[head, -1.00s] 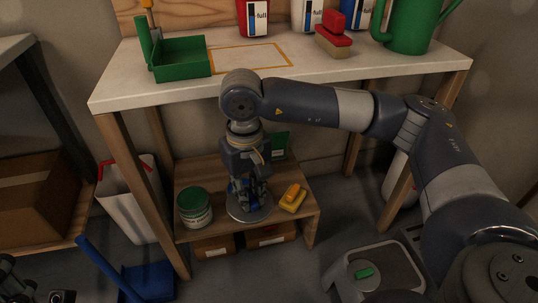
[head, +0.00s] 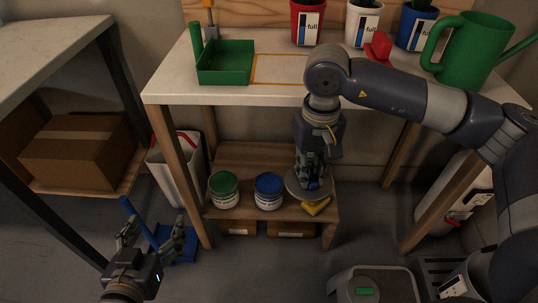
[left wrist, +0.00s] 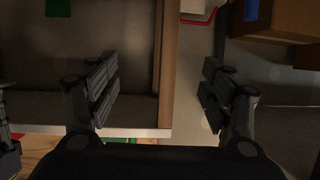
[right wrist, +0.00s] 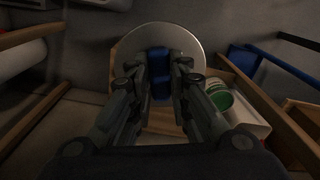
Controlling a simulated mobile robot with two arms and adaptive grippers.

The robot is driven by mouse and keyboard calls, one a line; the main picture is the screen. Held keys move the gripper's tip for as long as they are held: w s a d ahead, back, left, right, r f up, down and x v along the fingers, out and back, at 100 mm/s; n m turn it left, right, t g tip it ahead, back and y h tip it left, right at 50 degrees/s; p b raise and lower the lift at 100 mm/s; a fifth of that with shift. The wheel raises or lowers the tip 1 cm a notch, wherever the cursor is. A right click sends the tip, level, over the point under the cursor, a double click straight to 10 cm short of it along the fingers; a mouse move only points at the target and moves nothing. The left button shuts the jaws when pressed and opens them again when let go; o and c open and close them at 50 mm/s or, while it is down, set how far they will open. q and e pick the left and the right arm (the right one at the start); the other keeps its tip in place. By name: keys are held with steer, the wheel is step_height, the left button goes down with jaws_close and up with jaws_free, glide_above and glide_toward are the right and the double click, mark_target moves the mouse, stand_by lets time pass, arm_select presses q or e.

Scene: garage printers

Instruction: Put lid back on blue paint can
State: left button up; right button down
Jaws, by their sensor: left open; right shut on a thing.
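The blue paint can (head: 268,202) stands on the lower wooden shelf, with a blue top. A round grey lid (head: 296,194) with a blue handle is just to its right in the head view. My right gripper (head: 312,184) points down and is shut on the handle. In the right wrist view, the handle (right wrist: 160,75) is between the fingers and the lid's disc (right wrist: 185,42) fills the middle, and I cannot make out the blue can there. How high the lid is above the shelf is hard to tell. My left gripper (head: 150,238) is open and empty, low at the left.
A green paint can (head: 224,200) stands left of the blue can. A yellow object (head: 317,206) lies by the lid. Wooden legs and the white tabletop (head: 180,88) frame the shelf. A blue dustpan (head: 185,248) and white bin (head: 165,170) are at left.

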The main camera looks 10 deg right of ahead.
step_height(320, 180, up, 3)
steer(key=shift+r+p, duration=0.1)
steer(key=shift+p, duration=1.05)
steer(key=shift+r+p, duration=0.85)
steer(key=shift+p, duration=0.05)
steer(key=shift+a+f, duration=0.2)
arm_select(q)
steer(key=s+a+f+g+y, duration=0.1)
steer(key=s+a+f+g, duration=0.1)
steer(key=s+f+g, duration=0.3)
steer(key=s+a+f+g+y, duration=0.1)
steer(key=s+a+f+g, duration=0.2)
steer(key=s, duration=0.7)
steer(key=shift+s+a+f+n+g+y, duration=0.3)
steer(key=shift+s+f+g, duration=0.1)
steer(key=shift+f+g, duration=0.5)
arm_select(e)
steer(key=shift+d, duration=0.15)
